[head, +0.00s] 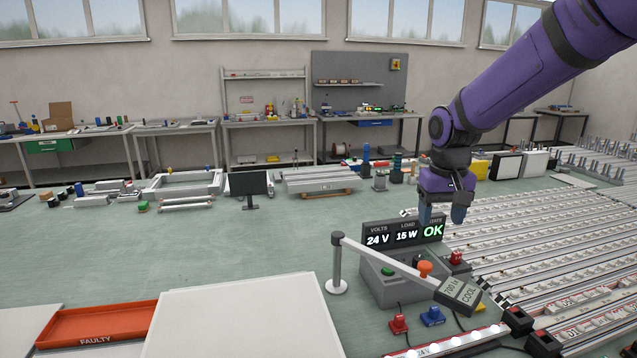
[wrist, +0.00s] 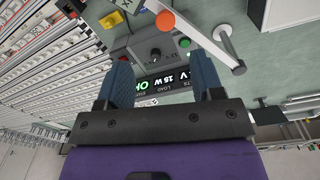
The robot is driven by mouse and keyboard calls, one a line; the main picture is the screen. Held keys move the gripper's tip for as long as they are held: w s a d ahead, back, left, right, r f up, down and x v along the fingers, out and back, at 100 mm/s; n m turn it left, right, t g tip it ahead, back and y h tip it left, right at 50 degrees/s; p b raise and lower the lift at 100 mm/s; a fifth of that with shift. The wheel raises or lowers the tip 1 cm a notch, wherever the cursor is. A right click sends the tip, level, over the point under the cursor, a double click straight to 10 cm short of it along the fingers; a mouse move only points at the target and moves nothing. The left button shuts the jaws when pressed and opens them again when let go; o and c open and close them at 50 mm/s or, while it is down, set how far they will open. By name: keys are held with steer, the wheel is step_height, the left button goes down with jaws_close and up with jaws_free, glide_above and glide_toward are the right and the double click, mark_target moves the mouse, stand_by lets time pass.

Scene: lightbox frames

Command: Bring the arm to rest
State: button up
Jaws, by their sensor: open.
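My purple arm comes in from the upper right in the head view. My gripper (head: 442,215) points down above and just behind the grey test box (head: 385,288), whose display (head: 403,236) reads 24 V, 15 W and a green OK. In the wrist view the two blue fingers of my gripper (wrist: 162,80) stand wide apart with nothing held between them. The display (wrist: 160,84) shows upside down beyond and between the fingers. I cannot tell the exact gap between the fingers and the box.
A white post with a barrier arm (head: 338,262) and a meter (head: 459,293) stand by the box. Rows of light strips (head: 550,240) fill the right. An orange FAULTY tray (head: 98,323) and a white panel (head: 235,318) lie in front.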

steer(key=s+d+r+t, duration=0.1)
steer(key=s+r, duration=0.2)
steer(key=s, duration=0.5)
steer(key=s+d+r+t, duration=0.1)
steer(key=s+r+t, duration=0.1)
steer(key=s, duration=0.7)
steer(key=s+d+r+t, duration=0.1)
steer(key=s+r, duration=0.3)
steer(key=s, duration=0.5)
steer(key=shift+s+r+t, duration=0.15)
steer(key=shift+s+t, duration=0.05)
steer(key=shift+t, duration=0.2)
stand_by(3.6)
